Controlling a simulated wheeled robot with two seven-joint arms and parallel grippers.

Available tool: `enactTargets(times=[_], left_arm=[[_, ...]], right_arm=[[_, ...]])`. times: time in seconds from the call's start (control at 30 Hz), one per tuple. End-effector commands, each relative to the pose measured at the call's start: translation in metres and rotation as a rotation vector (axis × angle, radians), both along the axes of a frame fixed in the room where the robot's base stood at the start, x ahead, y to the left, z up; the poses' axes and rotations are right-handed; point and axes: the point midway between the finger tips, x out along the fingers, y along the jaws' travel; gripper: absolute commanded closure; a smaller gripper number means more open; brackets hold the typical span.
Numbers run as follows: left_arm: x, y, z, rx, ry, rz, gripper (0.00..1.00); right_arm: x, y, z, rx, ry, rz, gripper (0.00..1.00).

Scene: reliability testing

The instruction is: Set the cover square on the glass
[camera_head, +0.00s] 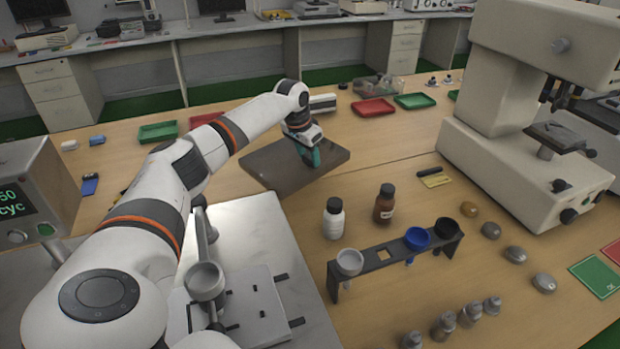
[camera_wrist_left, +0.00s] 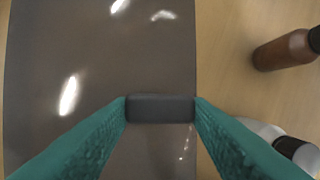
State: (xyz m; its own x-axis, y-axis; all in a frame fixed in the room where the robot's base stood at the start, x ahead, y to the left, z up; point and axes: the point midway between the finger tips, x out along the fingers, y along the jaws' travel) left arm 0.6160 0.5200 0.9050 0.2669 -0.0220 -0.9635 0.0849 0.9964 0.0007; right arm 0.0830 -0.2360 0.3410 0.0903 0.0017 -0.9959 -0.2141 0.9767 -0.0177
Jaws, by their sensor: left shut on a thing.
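The cover looks like a flat dark grey panel (camera_head: 272,165) in the head view, on or just above the wooden table beyond the two bottles. My left gripper (camera_head: 312,158) reaches down over its right part. In the left wrist view the teal fingers (camera_wrist_left: 160,110) are shut on a small dark grip bar (camera_wrist_left: 160,107) at the panel's edge side, and the glossy panel (camera_wrist_left: 90,50) fills the left and middle. I cannot make out a separate glass; any surface under the panel is hidden. Whether the panel touches what is below cannot be told. My right gripper is not in view.
A white bottle (camera_head: 333,219) and a brown bottle (camera_head: 384,204) stand near the panel's front right. A dark rack (camera_head: 385,262) holds small cups. A large microscope-like instrument (camera_head: 500,120) stands at right. Red (camera_head: 373,107) and green trays (camera_head: 414,101) lie behind.

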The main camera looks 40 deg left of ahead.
Motion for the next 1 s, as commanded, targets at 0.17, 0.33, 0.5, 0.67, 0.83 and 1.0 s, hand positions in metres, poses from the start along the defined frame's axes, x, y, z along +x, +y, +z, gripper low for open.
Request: enactTargets(times=[0.17,0.33,0.5,0.67,0.83,1.0], left_arm=[[0.000,0.000,-0.026,-0.001,0.000,0.000,0.83],[0.000,0.000,-0.042,-0.001,0.002,0.000,0.83],[0.000,0.000,-0.070,-0.001,0.002,0.001,0.83],[0.000,0.000,-0.082,-0.001,-0.001,0.000,0.83],[0.000,0.000,-0.082,-0.001,-0.002,0.000,0.83],[0.000,0.000,-0.084,-0.001,0.000,0.000,0.52]], right_arm=[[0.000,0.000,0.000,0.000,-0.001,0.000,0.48],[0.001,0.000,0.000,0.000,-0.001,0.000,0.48],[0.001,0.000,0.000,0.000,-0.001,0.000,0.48],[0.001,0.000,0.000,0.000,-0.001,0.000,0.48],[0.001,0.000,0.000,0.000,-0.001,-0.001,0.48],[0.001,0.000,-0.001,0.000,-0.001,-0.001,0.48]])
